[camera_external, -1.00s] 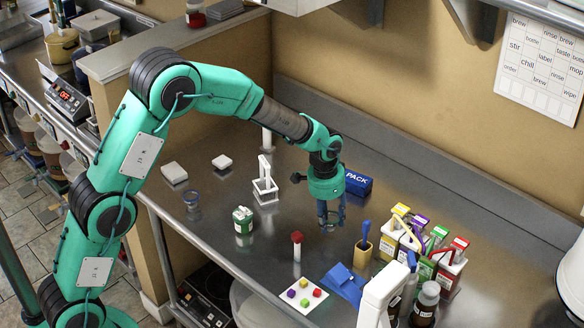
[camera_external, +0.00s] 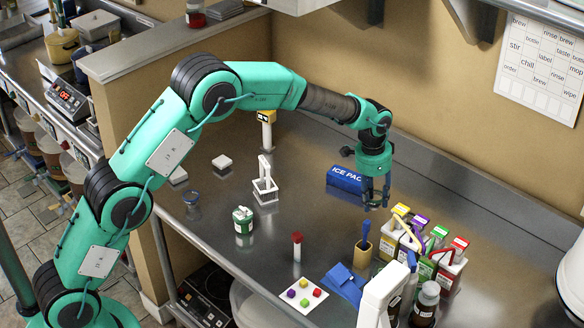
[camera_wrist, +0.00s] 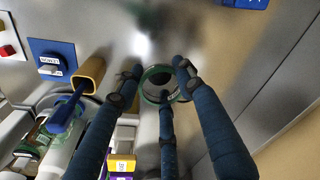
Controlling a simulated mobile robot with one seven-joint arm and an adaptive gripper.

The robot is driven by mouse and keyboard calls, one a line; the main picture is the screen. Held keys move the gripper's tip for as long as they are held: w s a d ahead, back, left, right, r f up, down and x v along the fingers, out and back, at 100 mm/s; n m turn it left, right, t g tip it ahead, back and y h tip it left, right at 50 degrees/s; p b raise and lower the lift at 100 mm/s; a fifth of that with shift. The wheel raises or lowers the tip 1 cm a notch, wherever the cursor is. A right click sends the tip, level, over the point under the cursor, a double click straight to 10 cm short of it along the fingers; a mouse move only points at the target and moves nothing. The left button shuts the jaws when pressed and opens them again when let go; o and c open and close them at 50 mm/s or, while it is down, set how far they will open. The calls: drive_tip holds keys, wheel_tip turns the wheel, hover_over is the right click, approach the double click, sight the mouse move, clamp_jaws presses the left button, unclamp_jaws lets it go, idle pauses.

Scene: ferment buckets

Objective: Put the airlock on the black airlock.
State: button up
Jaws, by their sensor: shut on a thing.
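My gripper (camera_external: 375,203) hangs above the steel counter, behind and left of a row of small containers. In the wrist view its blue fingers (camera_wrist: 160,85) are closed around a small clear round piece with a green rim (camera_wrist: 149,93) and a dark centre, which looks like the airlock. The fingers hide most of this piece, and it does not show clearly in the external view. The row of containers has yellow (camera_external: 400,209), purple (camera_external: 419,221), green (camera_external: 438,232) and red (camera_external: 459,243) tops. I cannot make out a separate black airlock in either view.
A blue ice pack (camera_external: 345,180) lies just left of my gripper. A tan cup (camera_external: 363,253) with a blue-handled tool stands in front of it.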

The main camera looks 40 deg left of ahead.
drive_tip(key=w+d+r+m+p, duration=0.2)
drive_tip(key=w+d+r+p, duration=0.1)
drive_tip(key=w+d, duration=0.4)
drive_tip(key=shift+w+d+r+m+p, duration=0.3)
drive_tip(key=shift+w+d+r+m, duration=0.1)
drive_tip(key=shift+w+r, duration=0.3)
drive_tip(key=shift+s, duration=0.1)
drive_tip(key=shift+f, duration=2.5)
drive_tip(key=shift+f+b, duration=0.45)
drive_tip(key=shift+f, duration=2.05)
drive_tip(key=shift+f, duration=0.45)
drive_tip(key=o, duration=1)
drive_tip(key=shift+f, duration=0.1)
drive_tip(key=shift+c, duration=0.2)
